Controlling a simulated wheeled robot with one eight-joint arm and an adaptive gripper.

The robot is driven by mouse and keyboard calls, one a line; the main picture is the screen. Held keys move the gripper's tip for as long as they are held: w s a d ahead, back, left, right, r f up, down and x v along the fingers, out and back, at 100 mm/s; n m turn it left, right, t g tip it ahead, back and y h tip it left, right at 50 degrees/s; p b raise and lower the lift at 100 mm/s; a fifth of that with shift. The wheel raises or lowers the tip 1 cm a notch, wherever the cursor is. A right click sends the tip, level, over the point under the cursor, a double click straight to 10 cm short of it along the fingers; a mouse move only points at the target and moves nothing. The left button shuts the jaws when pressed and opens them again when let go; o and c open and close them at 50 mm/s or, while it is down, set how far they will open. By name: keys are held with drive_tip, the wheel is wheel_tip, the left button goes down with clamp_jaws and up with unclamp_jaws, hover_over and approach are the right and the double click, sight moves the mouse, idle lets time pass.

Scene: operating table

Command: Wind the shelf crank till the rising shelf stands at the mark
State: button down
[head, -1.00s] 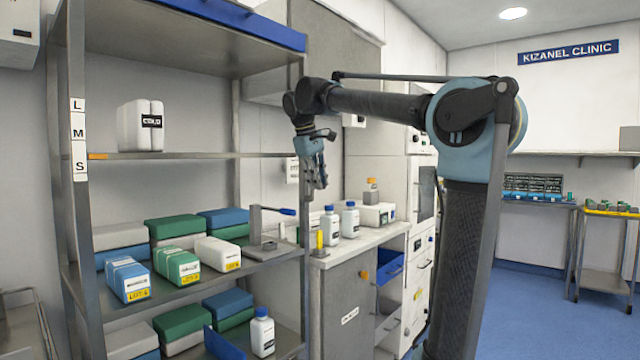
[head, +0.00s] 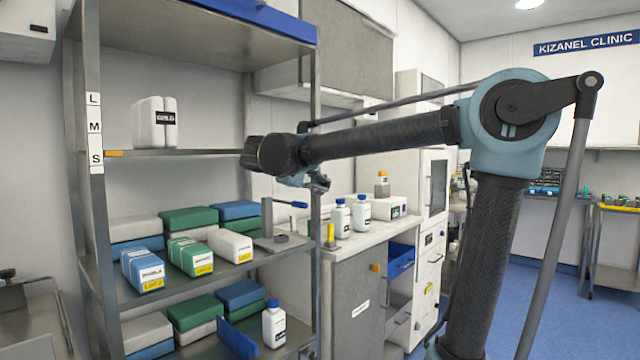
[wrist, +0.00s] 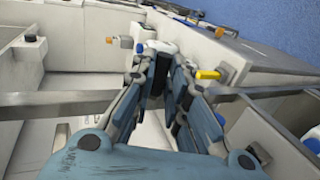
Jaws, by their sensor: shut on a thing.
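The shelf rack carries a strip marked L, M and S (head: 95,130) on its left post. An orange pointer (head: 114,153) on the upper shelf (head: 195,154) stands about level with the S. A grey upright with a blue-handled arm (head: 290,204) stands on the shelf below; it looks like a crank, but I cannot be sure. My gripper (head: 318,183) is near the rack's right post, above and apart from a yellow upright handle (head: 330,236). In the wrist view its fingers (wrist: 160,62) are closed around a pale, dark-ended thing; what it is, I cannot tell.
A white twin container (head: 154,122) stands on the upper shelf. Boxes (head: 187,257) fill the shelves below. White bottles with blue caps (head: 341,219) stand on the counter (head: 365,243), close to my gripper. An open blue drawer (head: 400,260) sticks out below.

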drive_tip(key=shift+s+f+t+h, duration=0.1)
drive_tip(key=shift+f+t+h, duration=0.2)
drive_tip(key=shift+f+t, duration=0.1)
idle(0.3)
drive_tip(key=c, duration=1.6)
unclamp_jaws()
drive_tip(key=shift+a+r, duration=0.1)
drive_tip(key=shift+a, duration=0.05)
drive_tip(key=v, duration=1.1)
drive_tip(key=shift+s+a, duration=0.2)
drive_tip(key=shift+s, duration=0.1)
